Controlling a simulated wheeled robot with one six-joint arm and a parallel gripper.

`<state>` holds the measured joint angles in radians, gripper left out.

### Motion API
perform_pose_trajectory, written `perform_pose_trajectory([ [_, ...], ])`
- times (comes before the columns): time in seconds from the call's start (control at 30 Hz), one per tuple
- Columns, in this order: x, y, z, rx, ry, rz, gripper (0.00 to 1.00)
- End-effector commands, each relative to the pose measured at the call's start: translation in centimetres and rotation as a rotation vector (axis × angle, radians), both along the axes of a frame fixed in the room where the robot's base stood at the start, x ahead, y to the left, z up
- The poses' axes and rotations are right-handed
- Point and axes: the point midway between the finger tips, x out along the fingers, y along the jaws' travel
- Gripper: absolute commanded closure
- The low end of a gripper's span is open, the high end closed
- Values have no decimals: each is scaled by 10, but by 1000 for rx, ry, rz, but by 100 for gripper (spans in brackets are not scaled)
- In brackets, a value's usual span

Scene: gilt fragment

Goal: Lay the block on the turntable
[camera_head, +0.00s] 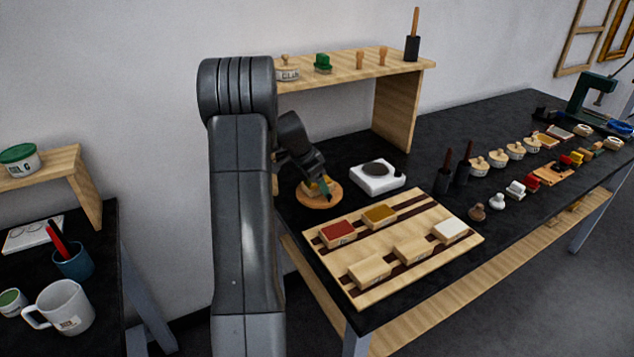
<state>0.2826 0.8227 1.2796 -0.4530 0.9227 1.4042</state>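The round wooden disc (318,200), which looks like the turntable, lies on the black bench just right of my arm. My gripper (322,184) points down over it, close to its top. A small green and yellowish piece shows at the fingertips, at or just above the disc. It is too small to tell whether it is a block or part of my fingers, or whether it touches the disc. Blocks sit on a striped wooden board (383,268): a red-topped block (337,232), an ochre-topped block (380,214), a white-topped block (450,230) and two plain wooden blocks (368,270) (412,250).
A white device with a dark round plate (378,175) stands right of the disc. A wooden shelf (400,110) rises behind. Stamps and small blocks fill the bench's right side. A mug (62,306) and blue cup (73,262) stand on the left table.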

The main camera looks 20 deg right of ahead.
Motion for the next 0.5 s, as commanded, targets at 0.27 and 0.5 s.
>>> perform_pose_trajectory([
  [0.27,0,1,6,-1,-1,0,28],
  [0.5,-1,19,49,-2,-6,1,28],
])
